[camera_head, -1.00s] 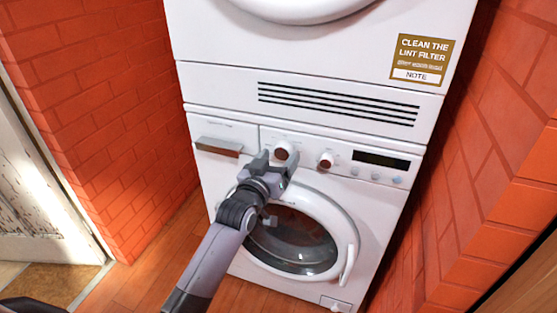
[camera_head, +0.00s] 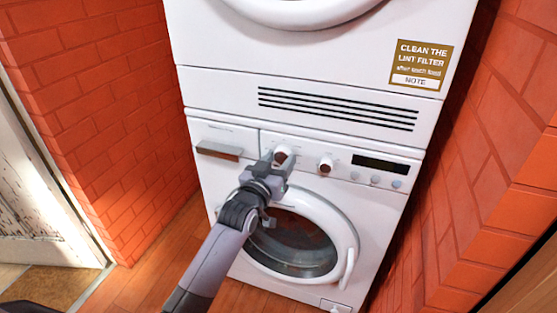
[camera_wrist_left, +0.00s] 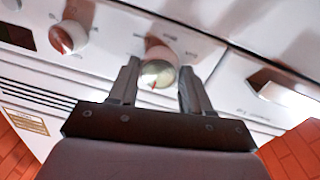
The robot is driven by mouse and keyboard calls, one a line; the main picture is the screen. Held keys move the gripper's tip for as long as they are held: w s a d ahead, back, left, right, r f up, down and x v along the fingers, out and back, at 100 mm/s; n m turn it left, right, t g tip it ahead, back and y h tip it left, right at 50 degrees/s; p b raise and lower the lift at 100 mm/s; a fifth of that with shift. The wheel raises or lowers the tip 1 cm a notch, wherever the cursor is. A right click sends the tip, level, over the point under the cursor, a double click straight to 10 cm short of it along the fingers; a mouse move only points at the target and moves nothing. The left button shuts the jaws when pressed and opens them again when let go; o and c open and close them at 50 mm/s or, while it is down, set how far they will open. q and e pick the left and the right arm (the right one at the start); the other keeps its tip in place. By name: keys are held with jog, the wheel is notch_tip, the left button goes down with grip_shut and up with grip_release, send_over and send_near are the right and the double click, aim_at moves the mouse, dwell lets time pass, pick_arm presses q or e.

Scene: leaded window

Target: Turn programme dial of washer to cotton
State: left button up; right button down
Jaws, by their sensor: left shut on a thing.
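The washer (camera_head: 215,175) is the white lower machine of a stack, with a round door below its control panel. Its left dial (camera_head: 283,153), a round white knob with a brownish face, is at my left gripper (camera_head: 277,160). In the left wrist view the dial (camera_wrist_left: 158,73) sits between the two fingers of the gripper (camera_wrist_left: 160,88), which is shut on it. A second dial (camera_head: 326,165) is to the right, apart from the gripper. My right gripper is not in view.
A dark display (camera_head: 381,163) and small buttons (camera_head: 375,180) are right of the dials. The detergent drawer (camera_head: 218,151) is at the left. The door (camera_head: 345,240) is below my gripper. Brick walls (camera_head: 100,110) stand close on both sides.

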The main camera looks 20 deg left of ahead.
pick_arm(q)
jog(key=m+p, duration=0.1)
jog(key=m, duration=0.1)
jog(key=m+p, duration=0.1)
jog(key=shift+r+m+p, duration=0.2)
jog(key=shift+m+p, duration=0.7)
jog(key=shift+m, duration=0.6)
jog(key=shift+f+m+g, duration=0.1)
jog(key=shift+m+g, duration=0.2)
jog(key=shift+m, duration=0.6)
jog(key=shift+p, duration=0.3)
jog(key=o, duration=1.1)
jog(key=shift+c, duration=0.2)
